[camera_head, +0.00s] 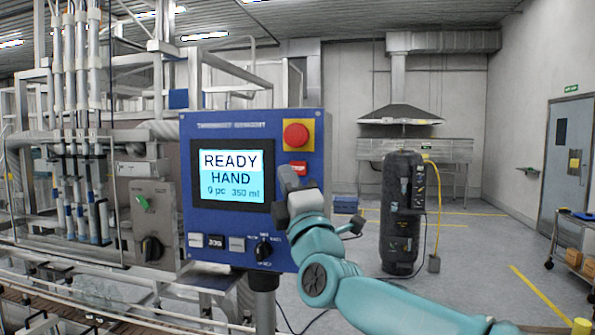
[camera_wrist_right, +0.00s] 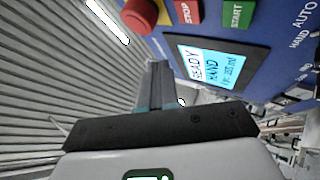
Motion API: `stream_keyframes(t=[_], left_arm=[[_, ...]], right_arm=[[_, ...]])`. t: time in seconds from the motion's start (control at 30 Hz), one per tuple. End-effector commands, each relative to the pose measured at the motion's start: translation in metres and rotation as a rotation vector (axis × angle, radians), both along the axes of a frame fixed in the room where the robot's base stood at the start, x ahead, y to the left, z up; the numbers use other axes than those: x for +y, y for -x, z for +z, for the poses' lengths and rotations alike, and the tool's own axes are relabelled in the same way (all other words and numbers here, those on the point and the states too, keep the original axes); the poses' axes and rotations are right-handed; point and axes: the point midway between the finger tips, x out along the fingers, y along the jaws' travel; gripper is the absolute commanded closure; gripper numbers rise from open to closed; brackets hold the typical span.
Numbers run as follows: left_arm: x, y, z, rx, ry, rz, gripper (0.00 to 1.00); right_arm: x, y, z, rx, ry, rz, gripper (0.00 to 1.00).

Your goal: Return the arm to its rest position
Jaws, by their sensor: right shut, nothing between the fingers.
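My right arm (camera_head: 400,300), teal, comes in from the lower right of the head view. Its gripper (camera_head: 285,177) is raised in front of the right side of the blue control panel (camera_head: 225,125). The fingers (camera_wrist_right: 158,85) are shut and empty in the wrist view, pointing up beside the panel; I cannot tell whether they touch it. The panel screen (camera_head: 232,174) reads READY, HAND, 0 pc, 350 ml. The green START button (camera_wrist_right: 237,14) shows in the wrist view but is hidden behind my gripper in the head view. My left gripper is not in view.
The panel carries a red mushroom button (camera_head: 296,134), a red STOP button (camera_head: 298,168) and a black selector knob (camera_head: 263,249). The filling machine (camera_head: 80,150) stands at the left. A black cylinder (camera_head: 402,215) stands on the floor behind. Floor at the right is mostly open.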

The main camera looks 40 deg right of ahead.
Motion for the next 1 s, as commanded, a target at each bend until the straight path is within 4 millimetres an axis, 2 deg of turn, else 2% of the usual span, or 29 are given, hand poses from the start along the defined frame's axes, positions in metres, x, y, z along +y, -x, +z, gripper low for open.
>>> stream_keyframes(t=[0.67, 0.77, 0.87, 0.97, 1.0], left_arm=[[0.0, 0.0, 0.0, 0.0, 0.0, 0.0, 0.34], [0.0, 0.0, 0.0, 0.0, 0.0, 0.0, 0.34], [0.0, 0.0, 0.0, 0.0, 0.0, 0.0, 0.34], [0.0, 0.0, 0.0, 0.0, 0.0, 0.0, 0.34], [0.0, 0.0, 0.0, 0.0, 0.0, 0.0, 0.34]], right_arm=[[0.0, 0.0, 0.0, 0.0, 0.0, 0.0, 1.0], [0.002, -0.005, -0.008, 0.014, -0.01, 0.011, 1.0], [0.01, -0.025, -0.041, 0.073, -0.065, 0.067, 1.0], [0.027, -0.053, -0.103, 0.182, -0.181, 0.159, 1.0], [0.035, -0.064, -0.133, 0.234, -0.241, 0.199, 1.0]])
